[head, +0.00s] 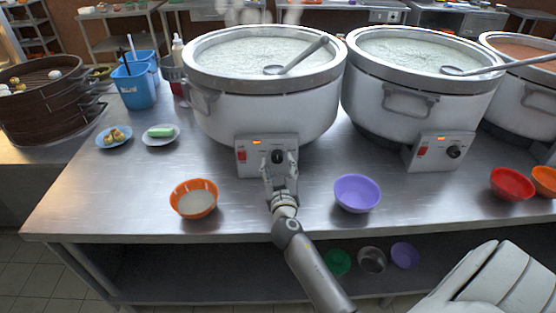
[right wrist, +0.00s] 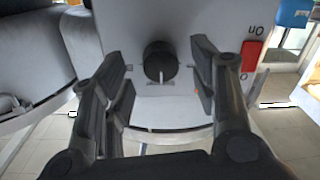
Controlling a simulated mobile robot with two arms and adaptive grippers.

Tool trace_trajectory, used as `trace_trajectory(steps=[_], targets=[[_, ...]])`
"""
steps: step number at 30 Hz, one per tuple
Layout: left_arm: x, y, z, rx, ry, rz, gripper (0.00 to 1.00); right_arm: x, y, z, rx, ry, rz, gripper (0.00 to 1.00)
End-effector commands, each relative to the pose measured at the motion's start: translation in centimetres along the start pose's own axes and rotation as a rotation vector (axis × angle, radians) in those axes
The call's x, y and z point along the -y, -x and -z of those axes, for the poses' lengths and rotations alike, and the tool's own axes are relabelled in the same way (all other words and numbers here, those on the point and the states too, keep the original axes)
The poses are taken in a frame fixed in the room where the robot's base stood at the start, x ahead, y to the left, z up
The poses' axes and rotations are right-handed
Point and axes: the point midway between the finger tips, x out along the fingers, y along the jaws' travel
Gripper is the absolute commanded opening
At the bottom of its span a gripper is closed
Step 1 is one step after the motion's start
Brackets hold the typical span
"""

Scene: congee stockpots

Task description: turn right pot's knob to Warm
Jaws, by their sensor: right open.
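A large white pot (head: 262,105) of congee stands in the middle of the head view, its control box (head: 249,168) facing me. The box has a dark round knob (head: 278,157). My right gripper (head: 279,178) is open in front of this knob. In the right wrist view the black knob (right wrist: 158,60) sits between the two spread fingers of my gripper (right wrist: 162,88), with no clear contact. A white mark on the knob points down in that upside-down view. A second congee pot (head: 415,105) stands to the right, with its own knob (head: 454,152). My left gripper is out of view.
A red switch (right wrist: 251,57) is beside the knob. An orange bowl (head: 194,199) and a purple bowl (head: 357,194) flank my right arm on the steel table (head: 110,195). A third pot (head: 525,95) and a red bowl (head: 512,184) are at right.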

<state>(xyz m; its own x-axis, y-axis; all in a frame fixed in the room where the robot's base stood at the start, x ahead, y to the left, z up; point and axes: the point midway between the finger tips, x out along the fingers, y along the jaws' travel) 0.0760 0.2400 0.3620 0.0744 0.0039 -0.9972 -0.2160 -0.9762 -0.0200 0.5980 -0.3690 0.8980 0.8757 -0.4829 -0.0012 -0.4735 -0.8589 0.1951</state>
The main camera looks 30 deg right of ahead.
Motion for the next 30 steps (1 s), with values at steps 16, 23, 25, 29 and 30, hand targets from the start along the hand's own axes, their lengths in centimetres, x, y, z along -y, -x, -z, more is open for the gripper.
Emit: trace_trajectory(steps=[16, 23, 25, 29, 30], targets=[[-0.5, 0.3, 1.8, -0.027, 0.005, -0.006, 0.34, 0.0, -1.8, 0.0, 0.0, 0.001, 0.0, 0.53], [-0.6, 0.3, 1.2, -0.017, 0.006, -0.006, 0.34, 0.0, -1.7, 0.0, 0.0, 0.0, 0.001, 0.23], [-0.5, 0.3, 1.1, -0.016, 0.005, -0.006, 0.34, 0.0, -1.7, 0.0, 0.0, 0.0, 0.001, 0.14], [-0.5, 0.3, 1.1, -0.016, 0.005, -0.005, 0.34, 0.0, -1.7, -0.1, 0.001, 0.001, 0.001, 0.08], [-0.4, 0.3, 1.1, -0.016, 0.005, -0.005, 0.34, 0.0, -1.7, -0.1, 0.001, 0.003, 0.001, 0.08]])
